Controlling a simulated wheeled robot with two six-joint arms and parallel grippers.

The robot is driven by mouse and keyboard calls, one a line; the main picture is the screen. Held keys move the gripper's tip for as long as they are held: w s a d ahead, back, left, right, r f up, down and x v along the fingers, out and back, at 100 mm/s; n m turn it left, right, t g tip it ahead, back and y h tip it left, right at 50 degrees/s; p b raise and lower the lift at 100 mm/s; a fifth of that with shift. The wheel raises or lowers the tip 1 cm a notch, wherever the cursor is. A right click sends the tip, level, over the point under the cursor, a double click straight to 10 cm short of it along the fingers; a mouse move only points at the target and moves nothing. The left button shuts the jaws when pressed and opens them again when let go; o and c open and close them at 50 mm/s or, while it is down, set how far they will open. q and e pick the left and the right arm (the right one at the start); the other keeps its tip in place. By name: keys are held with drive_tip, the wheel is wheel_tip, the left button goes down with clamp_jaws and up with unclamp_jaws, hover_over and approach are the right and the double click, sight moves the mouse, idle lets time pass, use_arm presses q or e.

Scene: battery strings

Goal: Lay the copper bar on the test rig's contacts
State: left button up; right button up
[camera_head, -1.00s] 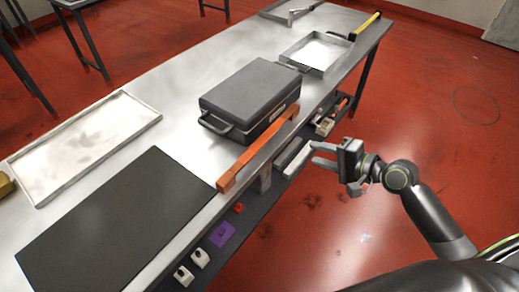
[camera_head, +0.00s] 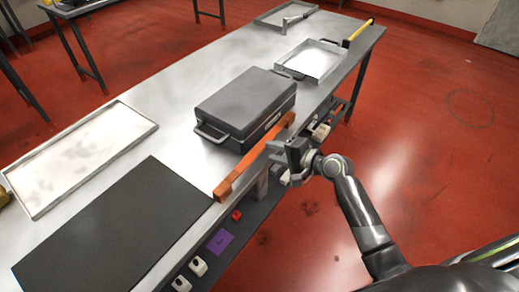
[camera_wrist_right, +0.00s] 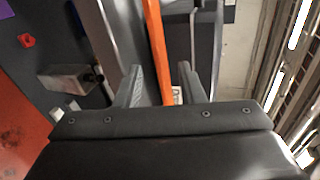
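The copper bar (camera_head: 250,160) is a long orange bar lying along the table's front edge, beside the dark case. My right gripper (camera_head: 276,152) is close to the bar's front side, near its far half. In the right wrist view the copper bar (camera_wrist_right: 155,40) runs through the gap between the two fingers of the right gripper (camera_wrist_right: 162,82), with space on both sides. The gripper is open and holds nothing. Whether the fingertips have reached down around the bar is unclear. I cannot pick out the test rig's contacts with certainty. My left gripper is out of view.
The dark case (camera_head: 240,100) stands right behind the bar. A black mat (camera_head: 105,230) and a shallow tray (camera_head: 75,150) lie to the left. A smaller tray (camera_head: 312,58) is farther back. A shelf below holds a purple square (camera_head: 220,241) and white parts (camera_head: 198,266).

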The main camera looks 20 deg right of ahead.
sight(262, 149)
drive_tip(key=shift+x, duration=2)
drive_tip(key=shift+s+a, duration=0.1)
drive_tip(key=shift+c, duration=0.4)
clamp_jaws()
drive_tip(key=shift+s+f, duration=0.2)
drive_tip(key=shift+f, duration=0.05)
drive_tip(key=shift+r, duration=0.15)
